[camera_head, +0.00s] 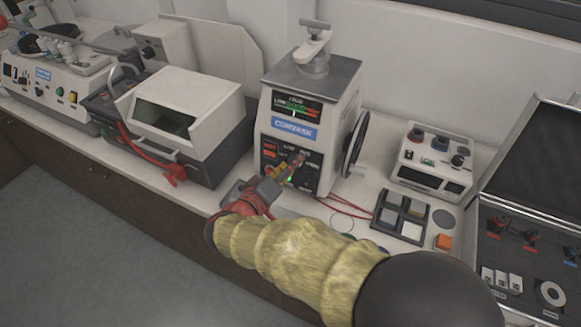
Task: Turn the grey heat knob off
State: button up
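The mounting press (349,95) is a white box with a grey top, a clamp handle above and a blue label on its front. A dark control panel (311,187) sits low on its front, with red-orange markings at the left and a small green light. My gripper (296,164) is right in front of this panel, its fingers at or very near it. The fingers are small and partly blend with the panel, so I cannot tell whether they are open or shut, or touching anything. I cannot make out the grey heat knob clearly; my gripper covers part of the panel.
A handwheel (355,145) stands out from the press's right side. A white-lidded machine (187,95) is at the left.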

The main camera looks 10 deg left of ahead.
jog(key=shift+c, duration=1.1)
jog(key=c, duration=0.9)
